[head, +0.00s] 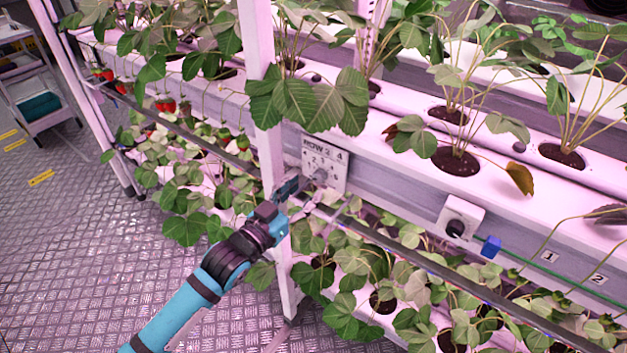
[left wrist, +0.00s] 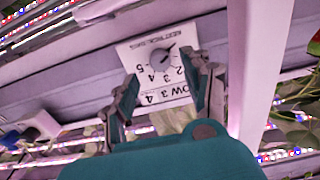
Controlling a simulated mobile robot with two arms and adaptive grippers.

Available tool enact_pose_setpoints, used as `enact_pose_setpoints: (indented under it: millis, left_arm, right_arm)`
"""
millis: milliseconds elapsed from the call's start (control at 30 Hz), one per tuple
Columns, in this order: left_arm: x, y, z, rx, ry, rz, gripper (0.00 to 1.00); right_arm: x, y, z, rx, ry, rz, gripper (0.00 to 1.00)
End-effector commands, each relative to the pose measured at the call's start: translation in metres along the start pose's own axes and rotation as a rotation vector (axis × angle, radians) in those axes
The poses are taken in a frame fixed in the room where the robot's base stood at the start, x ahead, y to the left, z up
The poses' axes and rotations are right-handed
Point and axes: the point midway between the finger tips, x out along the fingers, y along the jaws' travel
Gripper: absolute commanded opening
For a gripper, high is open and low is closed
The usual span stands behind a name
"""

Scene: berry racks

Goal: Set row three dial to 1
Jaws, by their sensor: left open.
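The row dial is a round grey knob (left wrist: 160,59) on a white plate (left wrist: 128,52) fixed to the rack's side rail. The plate is upside down in the left wrist view, with "OW 3" and the digits 2 to 5 readable. The knob's dark mark points up and right there, away from those digits; a 1 is not readable. In the head view the plate (head: 338,160) stands just right of the white post. My left gripper (head: 304,194) is open in front of the dial. In the left wrist view its fingers (left wrist: 164,78) flank the plate's lower part, and I see nothing held. My right gripper is out of view.
The white post (head: 265,130) rises close beside my left gripper. Strawberry leaves (head: 310,98) hang just above the plate. A white box with a black knob (head: 457,228) and a blue fitting (head: 490,247) sit further right. Open floor (head: 75,240) lies left.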

Motion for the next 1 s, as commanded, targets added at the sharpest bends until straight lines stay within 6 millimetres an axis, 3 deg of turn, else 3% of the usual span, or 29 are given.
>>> enact_pose_setpoints:
  millis: [100,233,633,1000]
  left_arm:
    - [0.021,0.000,-0.001,0.000,0.001,0.000,0.50]
    - [0.035,0.000,0.000,0.000,0.001,0.000,0.50]
    - [0.043,0.000,0.000,0.000,0.000,0.000,0.50]
    - [0.043,0.000,0.000,0.000,0.000,0.000,0.02]
  right_arm:
    - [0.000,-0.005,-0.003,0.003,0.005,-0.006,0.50]
    - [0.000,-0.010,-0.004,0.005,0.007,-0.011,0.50]
    - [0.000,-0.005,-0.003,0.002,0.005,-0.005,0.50]
    - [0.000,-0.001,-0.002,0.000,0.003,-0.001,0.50]
